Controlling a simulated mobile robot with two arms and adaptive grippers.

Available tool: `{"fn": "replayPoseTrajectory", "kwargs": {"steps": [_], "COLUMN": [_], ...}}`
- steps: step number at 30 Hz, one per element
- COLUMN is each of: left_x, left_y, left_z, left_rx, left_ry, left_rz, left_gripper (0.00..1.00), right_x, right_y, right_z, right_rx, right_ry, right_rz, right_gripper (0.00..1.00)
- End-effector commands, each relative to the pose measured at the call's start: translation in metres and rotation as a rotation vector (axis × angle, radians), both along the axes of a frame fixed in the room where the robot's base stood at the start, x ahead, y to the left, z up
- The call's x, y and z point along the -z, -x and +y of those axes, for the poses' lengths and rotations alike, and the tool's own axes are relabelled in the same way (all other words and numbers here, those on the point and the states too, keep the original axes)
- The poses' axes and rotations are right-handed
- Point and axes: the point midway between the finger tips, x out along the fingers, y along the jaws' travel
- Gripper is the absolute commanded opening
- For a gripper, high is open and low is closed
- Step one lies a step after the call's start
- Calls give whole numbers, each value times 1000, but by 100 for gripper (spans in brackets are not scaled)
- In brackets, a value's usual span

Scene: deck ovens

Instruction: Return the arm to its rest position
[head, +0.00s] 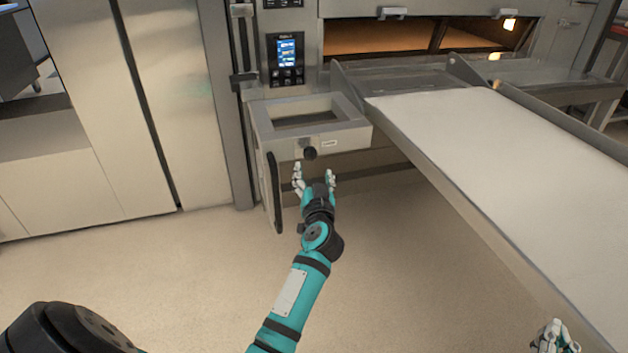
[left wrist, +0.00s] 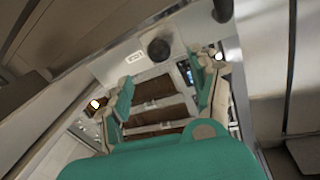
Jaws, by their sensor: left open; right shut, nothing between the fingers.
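My left arm (head: 297,290), teal with black joints, reaches forward from the bottom of the head view. My left gripper (head: 314,175) is open and empty, its fingers pointing toward a grey open-topped drawer-like box (head: 343,140) on the oven front. A round black knob (head: 310,154) on that box lies just beyond the fingertips. In the left wrist view the knob (left wrist: 158,49) shows past the spread fingers, and nothing is between them. My right gripper (head: 555,338) is only partly visible at the bottom right edge, shut and empty.
A long pale loader board (head: 500,165) slopes across the right side. A dark vertical handle (head: 274,192) hangs left of my left gripper. The oven display (head: 287,52) and lit deck opening (head: 380,37) are behind. Open floor (head: 170,265) lies to the left.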

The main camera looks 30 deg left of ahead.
Motion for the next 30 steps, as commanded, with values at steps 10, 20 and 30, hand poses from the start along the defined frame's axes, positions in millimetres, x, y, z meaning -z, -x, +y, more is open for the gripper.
{"fn": "replayPoseTrajectory", "kwargs": {"steps": [10,20,30], "left_x": [0,0,-51], "left_y": [16,16,45], "left_z": [-13,-13,-43], "left_rx": [0,0,121], "left_ry": [0,0,-92], "left_rz": [0,0,-248], "left_gripper": [62,62,62], "right_x": [0,0,0], "right_y": [0,0,0], "right_z": [0,0,0], "right_rx": [0,0,0], "right_ry": [0,0,0], "right_rz": [0,-1,0], "right_gripper": [0,0,0]}}
